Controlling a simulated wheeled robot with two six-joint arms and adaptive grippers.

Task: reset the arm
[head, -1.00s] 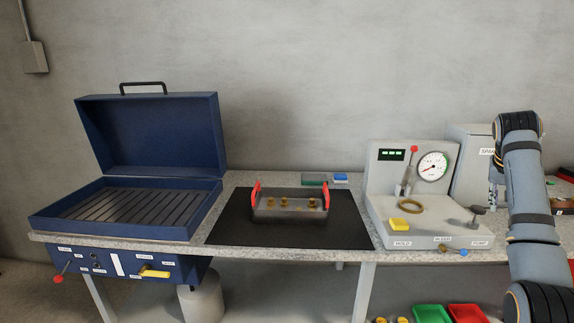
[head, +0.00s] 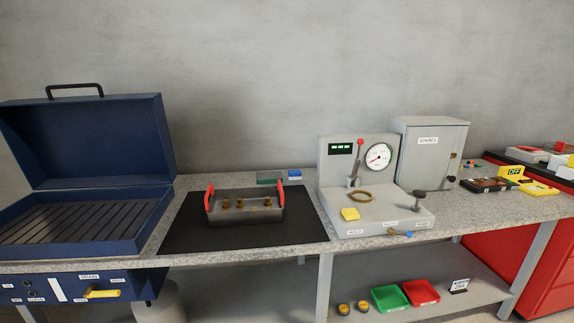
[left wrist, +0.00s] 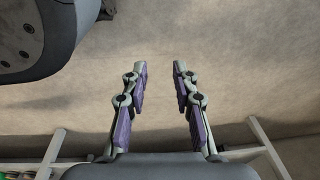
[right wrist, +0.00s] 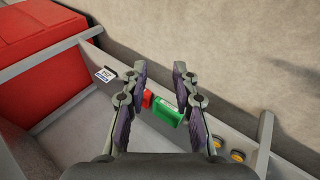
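My left gripper (left wrist: 160,80) is open and empty in the left wrist view, with bare floor beyond its fingers. My right gripper (right wrist: 160,82) is open and empty in the right wrist view. Beyond its fingers a green tray (right wrist: 168,115) and a red tray (right wrist: 147,98) show lower down, on the bench's under-shelf, apart from the fingers. Neither gripper and neither arm shows in the head view.
On the bench stand a blue open-lidded box (head: 85,150), a metal tray with red handles (head: 245,208) on a black mat (head: 180,238), a gauge unit (head: 375,190) and a grey spares cabinet (head: 430,155). A red cabinet (head: 545,255) stands at right.

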